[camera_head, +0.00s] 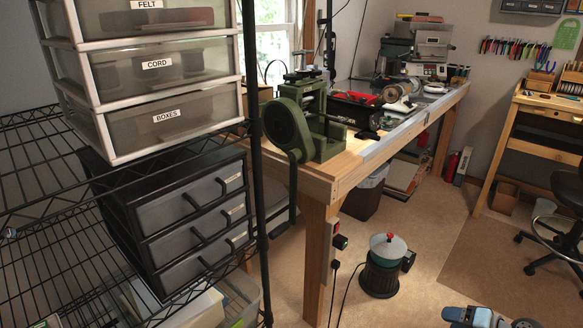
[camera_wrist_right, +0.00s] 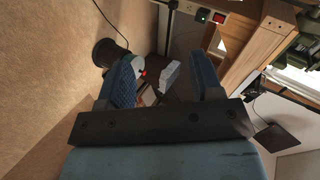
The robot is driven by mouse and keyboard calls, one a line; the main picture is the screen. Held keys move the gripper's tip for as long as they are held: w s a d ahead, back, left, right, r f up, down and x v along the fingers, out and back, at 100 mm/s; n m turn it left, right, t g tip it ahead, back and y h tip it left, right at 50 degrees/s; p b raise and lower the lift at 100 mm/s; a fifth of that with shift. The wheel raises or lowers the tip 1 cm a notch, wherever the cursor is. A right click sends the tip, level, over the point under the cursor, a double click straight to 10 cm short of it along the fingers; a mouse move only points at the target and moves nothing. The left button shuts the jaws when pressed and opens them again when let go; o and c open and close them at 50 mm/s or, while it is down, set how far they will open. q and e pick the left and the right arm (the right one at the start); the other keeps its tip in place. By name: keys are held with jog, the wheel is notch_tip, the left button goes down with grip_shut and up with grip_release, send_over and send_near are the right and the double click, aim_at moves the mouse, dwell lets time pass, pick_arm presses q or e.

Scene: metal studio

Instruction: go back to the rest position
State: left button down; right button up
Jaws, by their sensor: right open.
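My right gripper (camera_wrist_right: 168,75) is open in the right wrist view, with its two blue-padded fingers apart and nothing held between them. It hangs in free air over the floor, beside the wooden workbench. A blue and grey piece of my own right arm (camera_head: 476,317) shows at the bottom edge of the head view, cut off by the frame.
A wooden workbench (camera_head: 375,151) with a green machine (camera_head: 303,120) stands in the middle. A round tumbler (camera_head: 381,272) with a red knob sits on the floor beside it. A black wire rack (camera_head: 40,215) with drawers fills the left.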

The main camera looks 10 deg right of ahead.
jog(key=s+a+f+n+g+h, duration=0.2)
jog(key=s+a+f+n+h, duration=0.2)
jog(key=s+a+n, duration=0.45)
jog(key=s+a+r+n+t, duration=0.2)
jog(key=s+a+r+n, duration=0.2)
jog(key=s+a+n, duration=0.5)
jog(key=w+a+r+m+t, duration=0.25)
jog(key=a+m, duration=0.45)
jog(key=a, duration=0.6)
pick_arm(q)
notch_tip(320, 180, up, 16)
jog(key=s+a+p, duration=0.1)
jog(key=p, duration=2.3)
jog(key=shift+s+a+r+y, duration=0.2)
jog(key=shift+s+a+y, duration=0.05)
jog(key=shift+a+y, duration=0.1)
pick_arm(e)
notch_tip(320, 180, up, 17)
jog(key=s+d, duration=0.2)
jog(key=shift+g, duration=0.35)
pick_arm(q)
jog(key=shift+d+r, duration=0.1)
jog(key=shift+r, duration=0.05)
pick_arm(e)
jog(key=shift+d, duration=0.1)
